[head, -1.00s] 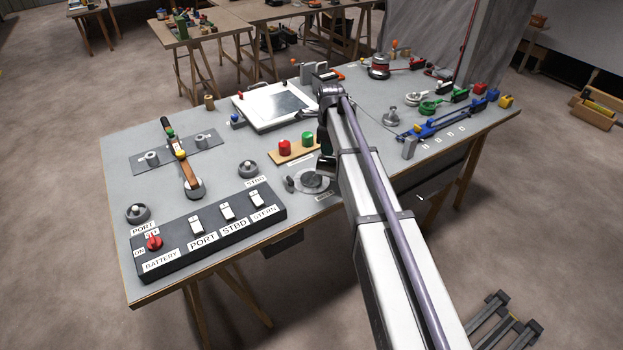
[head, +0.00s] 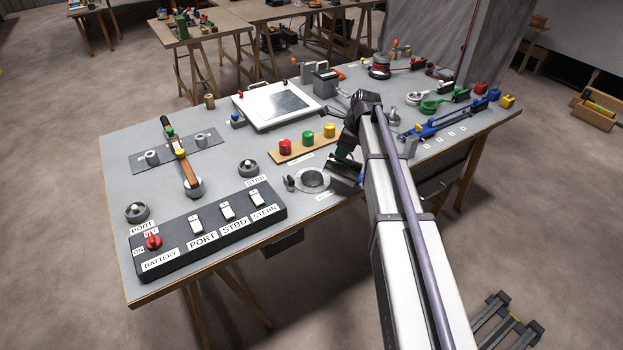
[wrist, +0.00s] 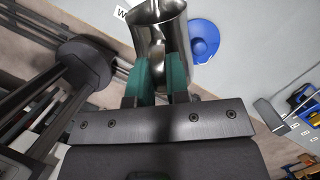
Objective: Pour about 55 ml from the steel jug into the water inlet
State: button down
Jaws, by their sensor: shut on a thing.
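The steel jug (wrist: 160,30) is between the green fingertips of my gripper (wrist: 160,78) in the wrist view, and they are shut on it. Its contents cannot be seen. In the head view my gripper (head: 347,162) is above the bench's front part, just right of a round grey fitting (head: 313,178) that looks like an inlet; its label is too small to read. In the wrist view a blue disc (wrist: 204,40) lies beyond the jug, to its right, and a white label starting with W is partly hidden to its left.
A small cap (head: 289,183) stands left of the round fitting. Red, green and yellow cylinders sit on a wooden strip (head: 292,152) behind it. A switch panel (head: 205,262) is at the front left. A white framed panel (head: 275,107) and a dark box (head: 325,83) are farther back.

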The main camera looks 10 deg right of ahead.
jog(key=s+d+f+t+y+b, duration=0.3)
jog(key=s+d+t+y+b, duration=0.3)
jog(key=b, duration=1.3)
jog(key=d+y, duration=0.4)
jog(key=y, duration=0.2)
jog(key=shift+d+t+y, duration=0.4)
jog(key=shift+w+r, duration=0.1)
dwell(1.1)
